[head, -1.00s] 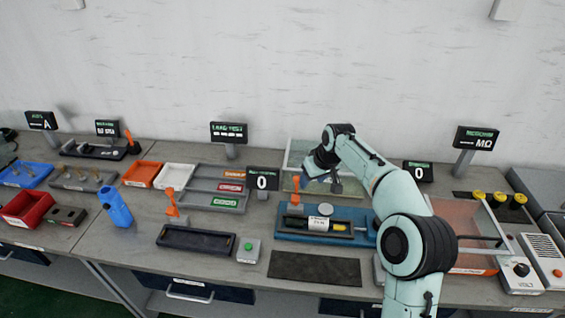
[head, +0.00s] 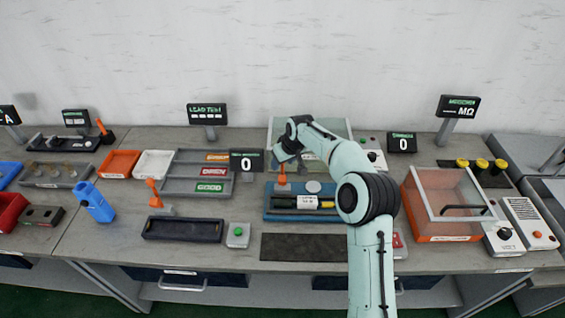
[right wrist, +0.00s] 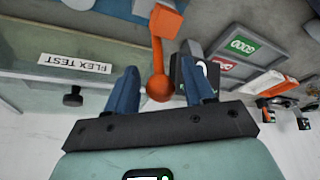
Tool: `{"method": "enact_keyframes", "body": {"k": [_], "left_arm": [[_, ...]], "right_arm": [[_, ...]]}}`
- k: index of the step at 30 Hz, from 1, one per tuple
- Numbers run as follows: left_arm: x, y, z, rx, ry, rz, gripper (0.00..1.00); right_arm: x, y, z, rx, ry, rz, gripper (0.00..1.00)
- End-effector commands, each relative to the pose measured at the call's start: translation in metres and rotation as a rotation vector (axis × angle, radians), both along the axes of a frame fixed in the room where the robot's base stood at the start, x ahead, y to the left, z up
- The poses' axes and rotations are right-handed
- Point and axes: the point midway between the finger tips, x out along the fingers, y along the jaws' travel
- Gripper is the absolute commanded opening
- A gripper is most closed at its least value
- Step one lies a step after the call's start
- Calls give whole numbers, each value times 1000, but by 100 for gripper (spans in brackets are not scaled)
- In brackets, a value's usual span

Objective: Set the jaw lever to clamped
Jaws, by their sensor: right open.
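The orange jaw lever (head: 282,178) stands roughly upright on the blue fixture (head: 272,207), toward its back left. The fixture holds a dark part with a white label (head: 308,202). My right gripper (head: 284,157) is just above and behind the lever in the head view. In the right wrist view my right gripper (right wrist: 160,88) is open, with its two blue fingers apart. The lever (right wrist: 158,55) shows there with its round end in line with the gap between the fingers; I cannot tell whether they touch it. My left gripper is not in view.
A clear box marked FLEX TEST (right wrist: 75,64) stands behind the fixture. A dark display reading 0 (head: 247,163) is close left of the gripper. Another orange lever (head: 153,192) stands by a black tray (head: 182,229). A dark mat (head: 300,247) lies in front.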

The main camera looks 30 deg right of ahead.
Motion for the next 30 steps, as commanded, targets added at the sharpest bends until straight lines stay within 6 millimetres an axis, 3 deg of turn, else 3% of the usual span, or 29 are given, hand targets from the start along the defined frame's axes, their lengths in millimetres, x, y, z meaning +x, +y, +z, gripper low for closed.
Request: {"method": "enact_keyframes", "body": {"k": [4,13,14,18,19,30], "left_arm": [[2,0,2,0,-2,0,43],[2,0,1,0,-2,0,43],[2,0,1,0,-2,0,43],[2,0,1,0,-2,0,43],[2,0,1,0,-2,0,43],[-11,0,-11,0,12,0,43]], "right_arm": [[4,0,-10,0,0,0,53],[5,0,-13,0,-1,0,53],[5,0,-13,0,0,0,50],[5,0,-12,0,0,0,4],[5,0,-12,0,0,0,0],[3,-3,-15,-16,-26,-1,0]]}}
